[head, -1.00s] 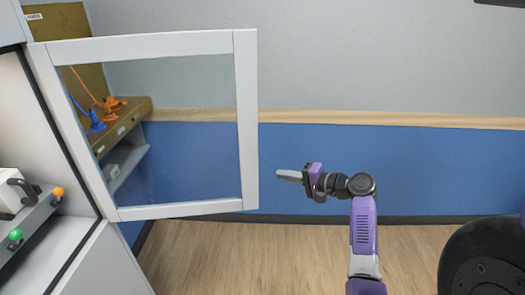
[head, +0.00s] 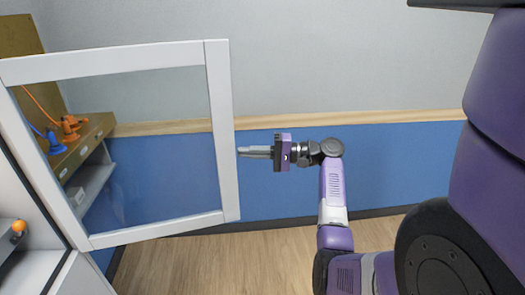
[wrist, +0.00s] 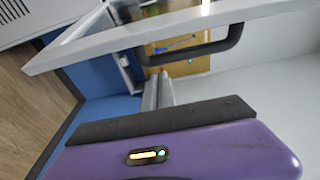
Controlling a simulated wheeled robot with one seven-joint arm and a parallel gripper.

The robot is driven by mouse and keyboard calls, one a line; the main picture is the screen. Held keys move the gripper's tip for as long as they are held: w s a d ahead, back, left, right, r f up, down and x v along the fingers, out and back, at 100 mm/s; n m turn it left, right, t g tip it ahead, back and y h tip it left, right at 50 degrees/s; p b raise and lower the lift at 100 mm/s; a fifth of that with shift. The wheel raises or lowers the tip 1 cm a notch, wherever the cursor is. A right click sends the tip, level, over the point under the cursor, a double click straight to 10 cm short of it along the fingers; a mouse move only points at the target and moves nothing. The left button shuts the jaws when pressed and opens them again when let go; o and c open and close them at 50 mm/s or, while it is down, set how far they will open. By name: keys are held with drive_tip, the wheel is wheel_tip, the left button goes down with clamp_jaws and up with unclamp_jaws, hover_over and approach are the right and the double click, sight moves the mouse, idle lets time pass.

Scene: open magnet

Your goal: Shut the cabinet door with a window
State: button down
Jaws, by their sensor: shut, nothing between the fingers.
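The cabinet door (head: 223,140) has a white frame around a clear window. It stands wide open, hinged at its left side on the white cabinet (head: 75,275). My gripper (head: 242,152) is shut and empty, its fingers pointing left at the door's free edge. The tips look close to that edge in the head view; I cannot tell whether they touch. In the wrist view the shut fingers (wrist: 158,88) point toward the white door frame (wrist: 150,38) and its dark bar handle (wrist: 232,42).
Behind the window is a tan shelf unit (head: 85,145) with orange and blue items on it. An orange knob (head: 19,226) shows inside the cabinet. The blue wall (head: 400,165) stands behind, and the wood floor (head: 200,265) looks clear.

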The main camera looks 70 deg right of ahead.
drive_tip(key=shift+a+p, duration=0.8)
drive_tip(key=shift+a, duration=1.2)
